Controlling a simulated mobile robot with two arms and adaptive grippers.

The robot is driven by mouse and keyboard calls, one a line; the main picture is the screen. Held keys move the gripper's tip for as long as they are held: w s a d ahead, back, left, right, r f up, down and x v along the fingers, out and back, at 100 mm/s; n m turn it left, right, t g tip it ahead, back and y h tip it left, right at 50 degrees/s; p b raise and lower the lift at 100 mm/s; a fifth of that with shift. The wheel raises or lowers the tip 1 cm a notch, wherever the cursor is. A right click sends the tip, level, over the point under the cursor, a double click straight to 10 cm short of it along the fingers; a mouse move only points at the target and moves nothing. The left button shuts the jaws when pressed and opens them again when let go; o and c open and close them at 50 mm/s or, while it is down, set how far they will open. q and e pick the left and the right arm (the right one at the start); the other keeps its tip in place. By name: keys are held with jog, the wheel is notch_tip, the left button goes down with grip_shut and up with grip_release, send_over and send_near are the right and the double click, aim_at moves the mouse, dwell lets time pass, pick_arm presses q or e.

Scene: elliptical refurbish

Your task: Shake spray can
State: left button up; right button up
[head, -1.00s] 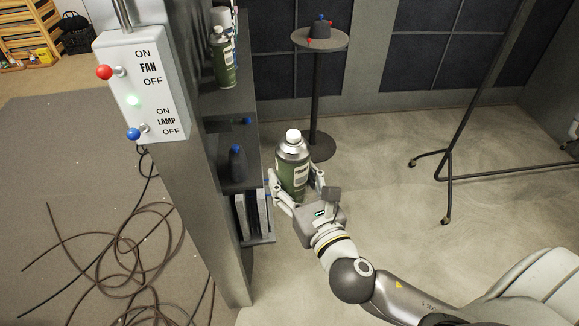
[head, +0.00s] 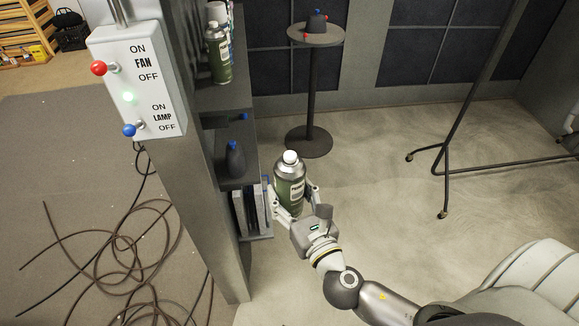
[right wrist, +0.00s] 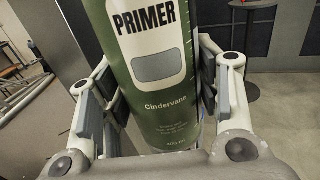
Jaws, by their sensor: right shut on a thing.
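A green spray can with a white cap (head: 289,184) is upright in my right gripper (head: 292,206). Its label reads PRIMER, and it fills the middle of the right wrist view (right wrist: 153,80). The fingers of my right gripper (right wrist: 155,115) are shut on it from both sides. The can is held in the air beside the shelf unit, clear of the shelves. My left gripper is in neither view.
The shelf unit (head: 222,95) stands left of the can, with another green can (head: 219,58) and a dark bottle (head: 235,160) on it. A round table (head: 315,38) stands behind. A dark rack (head: 447,150) is at right. Open floor lies between.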

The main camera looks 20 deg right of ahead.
aim_at(297, 183)
notch_tip(297, 183, up, 7)
jog(key=shift+f, duration=0.1)
notch_tip(297, 183, down, 9)
jog(key=shift+f, duration=0.15)
notch_tip(297, 183, up, 9)
jog(key=shift+r, duration=0.2)
jog(key=shift+f, duration=0.15)
